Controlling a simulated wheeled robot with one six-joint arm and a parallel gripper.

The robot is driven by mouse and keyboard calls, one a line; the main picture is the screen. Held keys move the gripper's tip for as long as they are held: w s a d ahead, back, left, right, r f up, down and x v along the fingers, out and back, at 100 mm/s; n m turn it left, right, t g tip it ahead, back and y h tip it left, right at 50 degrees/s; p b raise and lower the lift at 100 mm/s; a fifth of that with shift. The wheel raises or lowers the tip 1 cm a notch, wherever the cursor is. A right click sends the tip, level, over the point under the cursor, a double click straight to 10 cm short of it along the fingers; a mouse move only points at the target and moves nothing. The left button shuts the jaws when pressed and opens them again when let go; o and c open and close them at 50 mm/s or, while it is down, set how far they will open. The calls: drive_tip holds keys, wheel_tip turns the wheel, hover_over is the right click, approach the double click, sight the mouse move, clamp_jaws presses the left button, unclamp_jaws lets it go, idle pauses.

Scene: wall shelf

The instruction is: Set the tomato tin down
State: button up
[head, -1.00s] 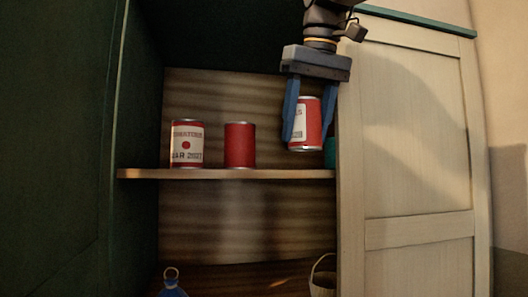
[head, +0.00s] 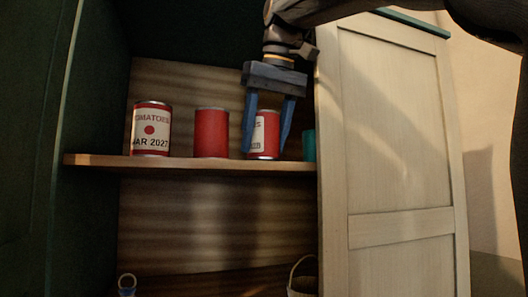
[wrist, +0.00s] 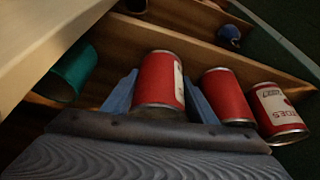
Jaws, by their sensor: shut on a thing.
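In the wrist view the held tin (wrist: 158,82) sits between the fingers. To its left in the head view stand a plain-looking red tin (head: 211,133) and a tin labelled TOMATOES, MAR 2027 (head: 150,130).
A teal container (head: 309,146) stands close to the right of the held tin, beside the pale cabinet door (head: 395,150). A narrow gap lies between the held tin and the middle tin. A basket (head: 303,278) and a blue object (head: 127,287) are below.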

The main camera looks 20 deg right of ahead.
sight(269, 124)
drive_tip(key=shift+f, duration=0.2)
drive_tip(key=o, duration=1.4)
drive_tip(key=shift+r, duration=0.1)
drive_tip(key=shift+s+r, duration=0.1)
drive_tip(key=shift+r, duration=0.15)
drive_tip(key=shift+s+d+r+b, duration=0.1)
drive_tip(key=shift+s+r+b, duration=0.15)
drive_tip(key=shift+s+r, duration=0.3)
drive_tip(key=shift+s+d+r+b, duration=0.1)
drive_tip(key=shift+s+r+b, duration=0.2)
drive_tip(key=shift+r, duration=0.35)
drive_tip(key=s+b, duration=0.1)
drive_tip(key=s, duration=0.2)
drive_tip(key=s+d+b, duration=0.1)
drive_tip(key=s, duration=0.3)
drive_tip(key=s+b, duration=0.1)
drive_tip(key=s, duration=0.3)
drive_tip(key=shift+s+d, duration=0.1)
drive_tip(key=shift+d, duration=0.3)
drive_tip(key=shift+s, duration=0.1)
